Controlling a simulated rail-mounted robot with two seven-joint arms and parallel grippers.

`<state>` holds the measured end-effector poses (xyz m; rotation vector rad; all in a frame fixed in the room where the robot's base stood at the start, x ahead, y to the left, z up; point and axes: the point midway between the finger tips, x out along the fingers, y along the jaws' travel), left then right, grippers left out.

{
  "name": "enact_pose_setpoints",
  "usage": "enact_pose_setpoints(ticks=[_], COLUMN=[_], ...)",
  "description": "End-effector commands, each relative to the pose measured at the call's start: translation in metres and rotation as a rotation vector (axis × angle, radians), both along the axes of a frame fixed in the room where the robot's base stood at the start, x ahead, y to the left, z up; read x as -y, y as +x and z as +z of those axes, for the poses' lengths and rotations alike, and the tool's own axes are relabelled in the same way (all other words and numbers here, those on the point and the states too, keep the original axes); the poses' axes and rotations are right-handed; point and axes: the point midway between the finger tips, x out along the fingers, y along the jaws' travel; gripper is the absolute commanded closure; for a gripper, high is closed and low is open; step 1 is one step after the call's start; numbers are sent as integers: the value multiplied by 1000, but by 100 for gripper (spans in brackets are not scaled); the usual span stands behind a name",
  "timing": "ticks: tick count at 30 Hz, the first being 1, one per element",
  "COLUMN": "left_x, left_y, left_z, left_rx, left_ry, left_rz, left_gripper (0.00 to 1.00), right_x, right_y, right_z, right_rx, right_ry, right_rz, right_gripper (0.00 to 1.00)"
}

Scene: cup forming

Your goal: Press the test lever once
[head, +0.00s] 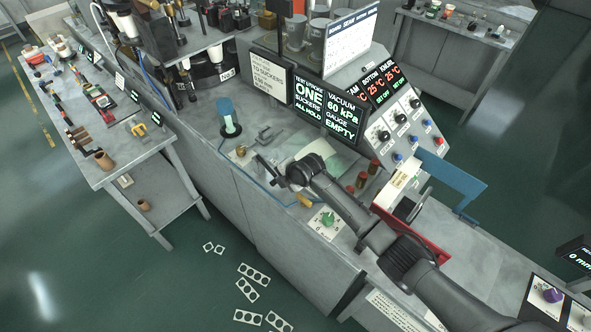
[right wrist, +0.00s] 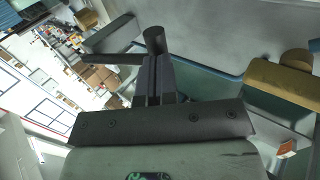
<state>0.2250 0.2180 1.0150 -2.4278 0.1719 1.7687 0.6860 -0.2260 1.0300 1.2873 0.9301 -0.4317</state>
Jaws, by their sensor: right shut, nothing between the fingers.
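My right gripper (head: 262,164) reaches over the counter in the head view, below the black display. It is shut and empty. Its fingers show close together in the right wrist view (right wrist: 158,80). A dark round-ended rod (right wrist: 154,40) and a thin dark bar stand at the fingertips there; I cannot tell whether they touch or are the test lever. An upright blue-handled piece (head: 226,114) on a dark round base stands left of the gripper, apart from it. No part is clearly labelled as the test lever. My left gripper is not in view.
The display (head: 325,108) reads test stroke one, suckers all hold, vacuum 60 kPa, gauge empty. A sloped panel (head: 405,125) with knobs stands behind my right arm. A green knob (head: 327,218) and red-brown cylinders (head: 362,180) are close to the arm. A tan block (right wrist: 280,88) lies right of the fingers.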

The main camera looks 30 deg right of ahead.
Motion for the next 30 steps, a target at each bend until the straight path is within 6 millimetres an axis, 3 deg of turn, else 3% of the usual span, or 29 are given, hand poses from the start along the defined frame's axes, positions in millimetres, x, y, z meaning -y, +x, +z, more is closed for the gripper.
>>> enact_pose_setpoints(ticks=[14, 24, 30], left_x=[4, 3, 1], left_y=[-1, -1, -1], left_z=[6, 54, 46], left_rx=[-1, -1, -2], left_ry=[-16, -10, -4], left_rz=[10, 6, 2], left_gripper=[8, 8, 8], right_x=[2, 5, 13], right_y=[-4, -17, -36], right_z=[-3, 37, 59], right_rx=[-12, -7, -1], right_ry=[-7, -4, -6], right_rz=[0, 4, 6], right_gripper=[100, 100, 100])
